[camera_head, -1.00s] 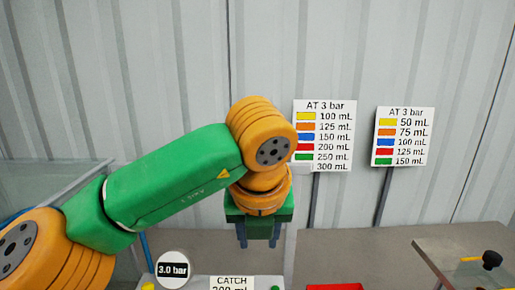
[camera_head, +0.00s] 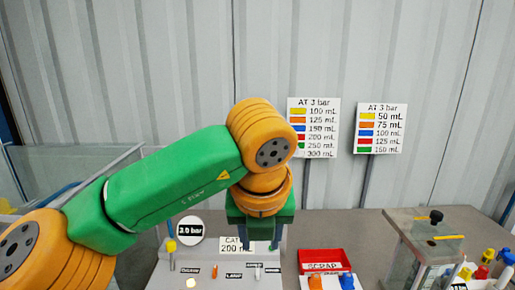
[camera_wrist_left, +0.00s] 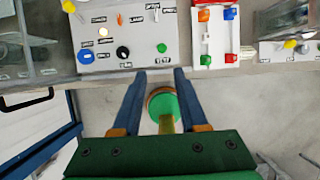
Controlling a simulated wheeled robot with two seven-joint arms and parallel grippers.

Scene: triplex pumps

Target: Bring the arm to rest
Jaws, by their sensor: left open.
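My left arm, green and orange, comes in from the left in the head view. The fingertips lie near the front edge of the panel (camera_wrist_left: 160,62) in that picture. My right gripper is not in view.
A clear tank (camera_head: 60,165) is at left. Two dose signs (camera_head: 314,128) (camera_head: 381,128) stand behind. Grey bench (camera_head: 345,225) shows between.

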